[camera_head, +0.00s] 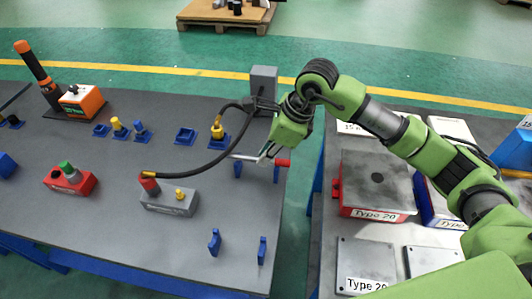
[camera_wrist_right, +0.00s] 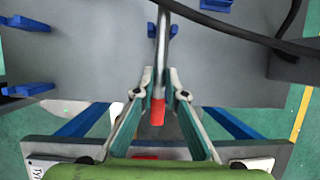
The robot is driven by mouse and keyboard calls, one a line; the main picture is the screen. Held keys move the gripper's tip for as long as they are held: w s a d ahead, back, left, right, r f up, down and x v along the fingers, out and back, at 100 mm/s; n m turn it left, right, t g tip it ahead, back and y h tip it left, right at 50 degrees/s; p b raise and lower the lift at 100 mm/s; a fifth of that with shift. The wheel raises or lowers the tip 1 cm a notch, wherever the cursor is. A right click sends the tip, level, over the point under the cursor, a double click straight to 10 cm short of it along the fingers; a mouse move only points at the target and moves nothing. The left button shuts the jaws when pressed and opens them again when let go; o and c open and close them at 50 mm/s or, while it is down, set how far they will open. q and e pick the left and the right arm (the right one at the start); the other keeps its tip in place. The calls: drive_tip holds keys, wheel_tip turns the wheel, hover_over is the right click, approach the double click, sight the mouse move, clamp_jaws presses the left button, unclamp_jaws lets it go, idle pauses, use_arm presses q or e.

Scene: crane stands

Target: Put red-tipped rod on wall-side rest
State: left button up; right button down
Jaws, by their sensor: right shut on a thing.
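The red-tipped rod is a thin silver bar (camera_head: 247,157) with a red end (camera_head: 284,163), near the right edge of the grey table. My right gripper (camera_head: 268,153) is shut on it close to the red end. In the right wrist view the rod (camera_wrist_right: 163,45) runs away between the fingers (camera_wrist_right: 160,80), its red end (camera_wrist_right: 157,112) toward the palm. It lies over the far blue rest; I cannot tell whether it touches. Two blue rests (camera_head: 238,170) (camera_head: 276,174) stand below the rod; another pair (camera_head: 214,240) (camera_head: 262,250) stands nearer. My left gripper is not in view.
A black cable (camera_head: 200,168) arches left of the gripper to a grey block (camera_head: 170,202). A grey box (camera_head: 263,80) stands behind. A yellow-topped part (camera_head: 217,130) sits in a blue holder. A second table with labelled boxes (camera_head: 377,182) stands right across a gap.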

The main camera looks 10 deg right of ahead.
drive_tip(key=shift+f+b, duration=0.45)
drive_tip(key=shift+f, duration=0.05)
drive_tip(key=c, duration=2)
unclamp_jaws()
drive_tip(key=shift+o, duration=0.2)
drive_tip(key=shift+r, duration=0.1)
drive_tip(key=shift+p+v, duration=1.2)
drive_tip(key=shift+v, duration=1.2)
drive_tip(key=v, duration=1.2)
